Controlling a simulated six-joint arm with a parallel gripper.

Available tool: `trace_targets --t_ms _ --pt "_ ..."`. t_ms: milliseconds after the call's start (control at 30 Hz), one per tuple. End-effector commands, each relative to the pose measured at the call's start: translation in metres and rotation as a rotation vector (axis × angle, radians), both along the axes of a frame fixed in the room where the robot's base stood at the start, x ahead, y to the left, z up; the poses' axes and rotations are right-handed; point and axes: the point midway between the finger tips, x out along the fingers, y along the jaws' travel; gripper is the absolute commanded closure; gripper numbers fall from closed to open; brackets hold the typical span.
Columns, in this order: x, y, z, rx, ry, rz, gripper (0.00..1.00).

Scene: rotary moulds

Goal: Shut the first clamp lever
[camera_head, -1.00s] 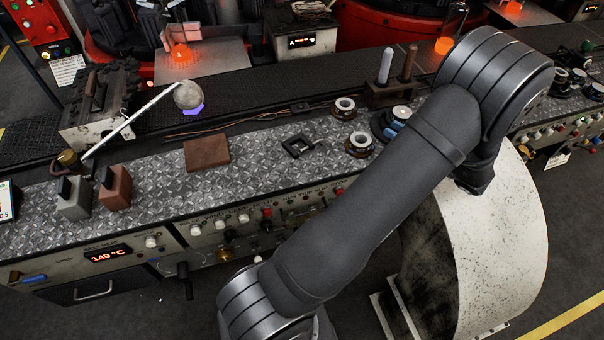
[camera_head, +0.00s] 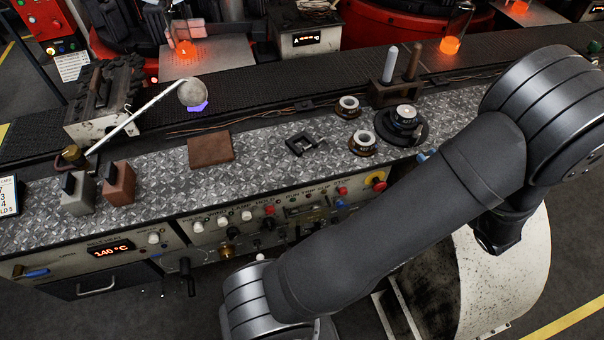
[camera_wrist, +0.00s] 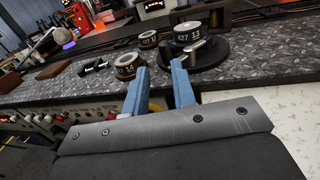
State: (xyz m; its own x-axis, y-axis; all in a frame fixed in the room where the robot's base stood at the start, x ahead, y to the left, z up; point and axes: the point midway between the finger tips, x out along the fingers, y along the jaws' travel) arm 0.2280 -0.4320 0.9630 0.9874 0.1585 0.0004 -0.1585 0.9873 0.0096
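My gripper (camera_wrist: 159,75) shows in the wrist view with two blue fingers apart and nothing between them. Its fingertips point at the bench edge, in front of a dark round base (camera_wrist: 209,59). On that base sits a ring marked 427 13 (camera_wrist: 188,35), with a grey lever-like piece (camera_wrist: 194,50) at its front. I cannot tell for sure that this is the first clamp lever, or how far it is closed. In the head view the round base (camera_head: 424,131) stands near the bench's right part; my arm hides most of the gripper, and only a blue bit shows.
Two smaller rings (camera_head: 348,106) (camera_head: 362,143) stand left of the base. A black clamp-shaped piece (camera_head: 304,145) and a brown block (camera_head: 211,151) lie further left. A dark rack with two upright rods (camera_head: 391,95) stands behind. Knobs and switches line the front panel (camera_head: 240,222).

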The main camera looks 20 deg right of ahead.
Motion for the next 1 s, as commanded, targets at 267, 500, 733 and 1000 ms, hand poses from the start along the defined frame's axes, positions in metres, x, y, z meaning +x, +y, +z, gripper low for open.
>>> trace_targets --t_ms 267,500,733,1000 --pt "-0.044 -0.003 0.003 -0.013 0.012 0.017 0.76" --pt "-0.012 0.033 0.02 -0.112 0.095 0.145 0.76" --pt "0.011 0.071 0.033 -0.218 0.171 0.268 0.76" --pt "0.03 0.118 0.044 -0.355 0.252 0.412 0.76"
